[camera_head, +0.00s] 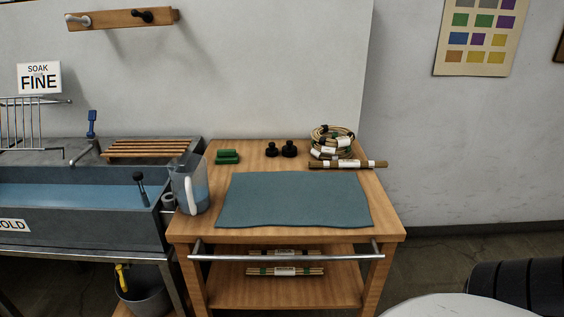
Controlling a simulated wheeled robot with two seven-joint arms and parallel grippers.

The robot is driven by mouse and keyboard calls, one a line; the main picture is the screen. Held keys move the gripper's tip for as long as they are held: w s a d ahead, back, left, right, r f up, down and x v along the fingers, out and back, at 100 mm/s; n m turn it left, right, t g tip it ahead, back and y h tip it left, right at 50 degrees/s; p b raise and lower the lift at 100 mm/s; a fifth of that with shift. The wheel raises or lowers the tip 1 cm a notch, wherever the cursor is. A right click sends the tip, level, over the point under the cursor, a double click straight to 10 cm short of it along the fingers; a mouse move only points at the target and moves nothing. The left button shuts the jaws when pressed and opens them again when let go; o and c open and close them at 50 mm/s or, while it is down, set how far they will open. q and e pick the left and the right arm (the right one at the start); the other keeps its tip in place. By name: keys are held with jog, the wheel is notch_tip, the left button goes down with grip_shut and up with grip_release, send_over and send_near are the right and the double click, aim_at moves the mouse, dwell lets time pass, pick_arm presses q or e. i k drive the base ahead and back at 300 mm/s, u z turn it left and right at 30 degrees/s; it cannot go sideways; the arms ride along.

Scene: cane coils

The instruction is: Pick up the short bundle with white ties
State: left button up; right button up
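A brown bundle (376,163) lies across the back right of the wooden cart's top, in front of the coiled cane. It has a pale band or label at its middle; its tie colour is too small to tell. Two pale bundles lie on the cart's lower shelf: a front one (261,271) with a white label and dark or greenish ties, and a rear one (259,253) partly hidden by the rail. I cannot tell for certain which bundle has white ties. Neither of my grippers is in view.
A blue-green mat (294,200) covers the middle of the cart top (388,205). Coiled cane (333,136), black weights (289,149), green blocks (227,156) and a jug (189,184) stand around it. A metal rail (285,257) crosses the cart's front. A water trough (75,197) is left.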

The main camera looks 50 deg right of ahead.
aim_at(341, 164)
jog(key=u, duration=2.35)
jog(key=k, duration=2.4)
jog(key=z, duration=2.35)
